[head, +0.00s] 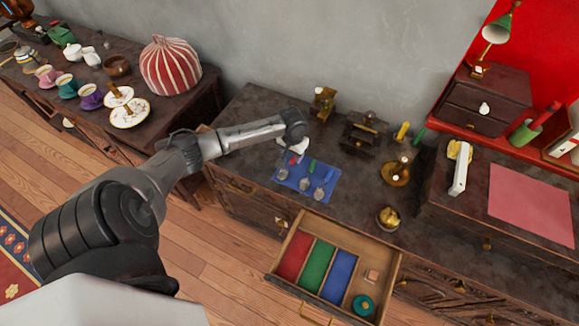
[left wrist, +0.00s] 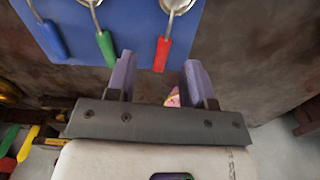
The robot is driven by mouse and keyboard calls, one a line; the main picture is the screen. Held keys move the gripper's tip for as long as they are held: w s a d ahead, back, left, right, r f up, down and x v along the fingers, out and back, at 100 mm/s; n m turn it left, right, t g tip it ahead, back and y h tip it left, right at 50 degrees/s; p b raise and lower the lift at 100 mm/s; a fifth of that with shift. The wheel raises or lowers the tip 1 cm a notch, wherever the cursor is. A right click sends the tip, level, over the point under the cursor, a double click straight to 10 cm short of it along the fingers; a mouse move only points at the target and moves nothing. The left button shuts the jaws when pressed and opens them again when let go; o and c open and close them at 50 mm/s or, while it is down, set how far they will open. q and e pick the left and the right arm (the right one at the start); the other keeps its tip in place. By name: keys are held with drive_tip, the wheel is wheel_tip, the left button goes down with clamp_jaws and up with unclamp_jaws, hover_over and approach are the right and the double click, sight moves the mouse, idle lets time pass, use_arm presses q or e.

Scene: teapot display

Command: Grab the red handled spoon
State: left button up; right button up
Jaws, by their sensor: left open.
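The red handled spoon (left wrist: 162,54) lies on a blue mat (left wrist: 135,25), its bowl cut off at the top edge of the left wrist view. In the head view its red handle (head: 292,160) is at the mat's upper left, close to my left gripper (head: 292,150). In the left wrist view my left gripper (left wrist: 160,80) is open with nothing held. The red handle's end points toward the gap between the fingers, which are apart from it. A green handled spoon (left wrist: 105,48) and a blue handled spoon (left wrist: 54,40) lie beside it. My right gripper is in neither view.
An open drawer (head: 382,290) with red, green and blue compartments juts out below the mat. Brass items, including a dish (head: 396,174), stand right of it. Cups and a striped cozy (head: 170,66) stand at upper left. A wall rises behind.

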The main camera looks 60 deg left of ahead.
sight(290, 164)
use_arm(q)
drive_tip(key=shift+s+a+f+b, duration=0.15)
drive_tip(key=shift+f+b, duration=0.2)
drive_tip(key=shift+f, duration=0.55)
drive_tip(key=shift+s+f+b, duration=0.15)
drive_tip(key=shift+f+b, duration=0.2)
drive_tip(key=shift+f, duration=0.6)
drive_tip(key=shift+s+a+f+b, duration=0.15)
drive_tip(key=shift+f+b, duration=0.2)
drive_tip(key=shift+f, duration=0.55)
drive_tip(key=shift+d, duration=0.1)
drive_tip(key=shift+c, duration=0.5)
clamp_jaws()
